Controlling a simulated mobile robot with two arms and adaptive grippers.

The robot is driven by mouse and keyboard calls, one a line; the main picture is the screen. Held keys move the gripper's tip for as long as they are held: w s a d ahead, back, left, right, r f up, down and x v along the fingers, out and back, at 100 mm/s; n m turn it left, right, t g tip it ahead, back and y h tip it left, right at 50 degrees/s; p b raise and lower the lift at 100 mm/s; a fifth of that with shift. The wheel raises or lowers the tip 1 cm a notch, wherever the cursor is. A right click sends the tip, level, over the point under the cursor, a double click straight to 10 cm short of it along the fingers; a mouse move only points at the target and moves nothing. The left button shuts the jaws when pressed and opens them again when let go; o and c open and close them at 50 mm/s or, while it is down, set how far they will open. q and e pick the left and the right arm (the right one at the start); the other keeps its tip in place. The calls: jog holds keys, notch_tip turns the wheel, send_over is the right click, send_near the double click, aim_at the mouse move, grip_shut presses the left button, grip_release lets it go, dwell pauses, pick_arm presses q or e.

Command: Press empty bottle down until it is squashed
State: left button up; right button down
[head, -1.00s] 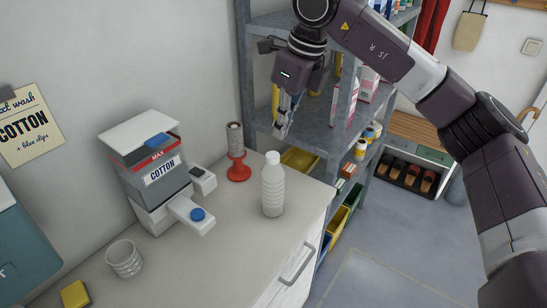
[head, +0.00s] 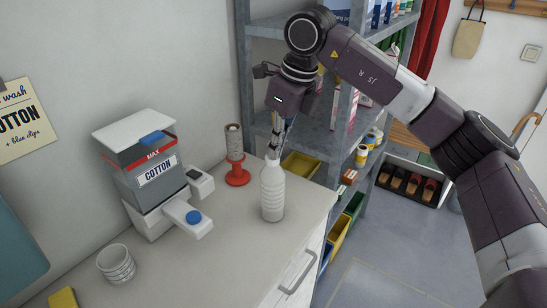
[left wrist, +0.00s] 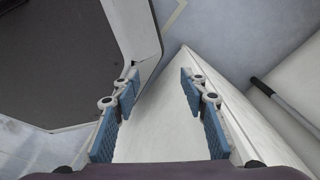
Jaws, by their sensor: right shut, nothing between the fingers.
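The empty bottle (head: 272,193) is white with ribbed sides and stands upright and full height on the counter (head: 215,262) in the head view. My right gripper (head: 272,154) points down right at the bottle's top, shut with nothing between its fingers. Its tips overlap the cap in the picture; I cannot tell whether they touch it. My left gripper (left wrist: 160,105) shows only in the left wrist view, its blue-padded fingers wide apart and empty.
A COTTON dispenser (head: 155,178) with a blue button stands left of the bottle. A red stand (head: 237,174) with a ribbed roll is behind it. A ribbed white cup (head: 116,263) and a yellow sponge (head: 64,298) are at front left. A grey shelf (head: 325,142) stands behind.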

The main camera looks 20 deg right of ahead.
notch_tip(320, 180, down, 8)
jog(key=b, duration=0.4)
jog(key=shift+r+b, duration=0.1)
jog(key=shift+b, duration=0.3)
jog(key=shift+r+p, duration=0.3)
jog(key=shift+r, duration=0.05)
jog(key=shift+s+d, duration=0.15)
jog(key=shift+d, duration=0.05)
jog(key=shift+s+d+r, duration=0.55)
jog(key=shift+s+d, duration=0.35)
jog(key=shift+s, duration=0.2)
send_near(279, 170)
jog(key=s+d+f, duration=0.1)
jog(key=s+f, duration=0.1)
jog(key=shift+w+r, duration=0.15)
jog(key=shift+w, duration=0.05)
jog(key=shift+r, duration=0.1)
